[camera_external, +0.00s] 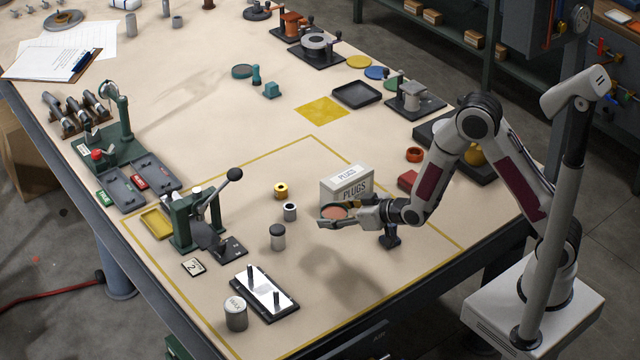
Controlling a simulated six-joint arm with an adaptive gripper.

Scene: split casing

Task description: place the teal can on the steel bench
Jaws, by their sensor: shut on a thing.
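My gripper (328,216) is over the front part of the bench, in front of the white PLUGS box, shut on a flat, round, salmon-coloured piece (334,212). The fingers cover part of this piece, and its lower side is hidden. I cannot make out a plainly teal can. Small teal items stand farther back: a short round one with a dark face (242,71) and a blocky one (271,90). The bench (200,130) has a cream top and a dark metal frame.
The PLUGS box (346,186) stands close behind my gripper. A grey can with a dark lid (278,238), a grey cylinder (290,212), a yellow ring (281,190) and a green lever press (195,220) stand left. Bare bench lies below my gripper, inside a yellow outline.

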